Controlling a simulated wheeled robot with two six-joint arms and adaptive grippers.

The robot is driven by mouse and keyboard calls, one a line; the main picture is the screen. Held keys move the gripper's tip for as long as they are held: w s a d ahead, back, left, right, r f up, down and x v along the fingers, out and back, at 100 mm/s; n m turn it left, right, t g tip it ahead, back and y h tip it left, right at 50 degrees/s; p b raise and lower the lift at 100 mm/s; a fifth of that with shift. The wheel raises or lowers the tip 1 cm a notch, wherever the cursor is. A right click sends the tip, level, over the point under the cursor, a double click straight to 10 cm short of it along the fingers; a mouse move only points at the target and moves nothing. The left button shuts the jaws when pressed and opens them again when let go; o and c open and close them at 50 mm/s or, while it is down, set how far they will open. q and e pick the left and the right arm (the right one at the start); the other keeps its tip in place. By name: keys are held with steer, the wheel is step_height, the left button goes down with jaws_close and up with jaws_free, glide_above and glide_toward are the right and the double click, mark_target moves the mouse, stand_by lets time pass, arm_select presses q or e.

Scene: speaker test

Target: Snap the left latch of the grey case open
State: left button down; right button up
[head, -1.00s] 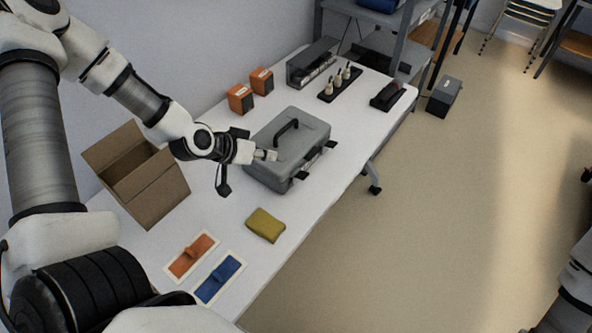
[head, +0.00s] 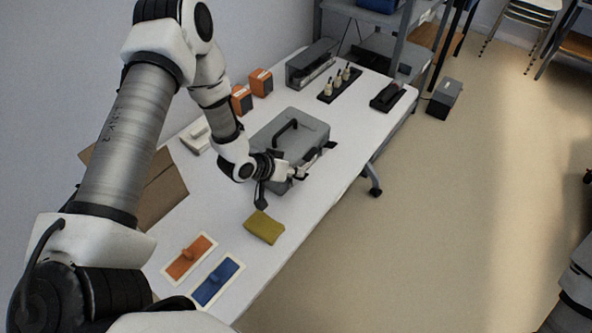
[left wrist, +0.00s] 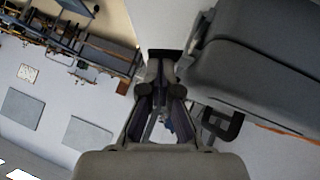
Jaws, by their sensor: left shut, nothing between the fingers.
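The grey case (head: 307,126) lies shut on the white table with its black handle on top. Its right latch (head: 331,146) shows as a dark tab on the front edge. My left gripper (head: 302,174) is shut and empty at the near front edge of the case, by the left latch, which it mostly hides. In the left wrist view the shut fingers (left wrist: 157,85) point beside the case (left wrist: 262,45). A black bracket-like latch (left wrist: 222,123) stands out from the case there, right of the fingers. Whether they touch it I cannot tell. My right gripper is out of view.
A yellow-green cloth or sponge (head: 264,227) and orange (head: 190,258) and blue (head: 217,281) pads lie in front on the table (head: 225,225). A cardboard box (head: 163,190) is behind my left arm. Orange boxes (head: 261,82) and a black rack (head: 340,84) stand behind the case.

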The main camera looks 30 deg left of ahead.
arm_select(q)
steer(key=shift+d, duration=0.1)
steer(key=shift+s+d+f+m+y, duration=0.15)
steer(key=shift+d+f+m+y, duration=0.15)
steer(key=shift+d+m+y, duration=0.35)
steer(key=d+y+b, duration=0.1)
steer(key=d+f+m+y+b, duration=0.1)
steer(key=y, duration=0.1)
steer(key=shift+s+f, duration=0.1)
steer(key=shift+f, duration=0.1)
steer(key=shift+r, duration=0.2)
steer(key=shift+a, duration=0.25)
steer(key=shift+a+r+p, duration=0.15)
steer(key=shift+a+p, duration=0.2)
steer(key=shift+a, duration=0.3)
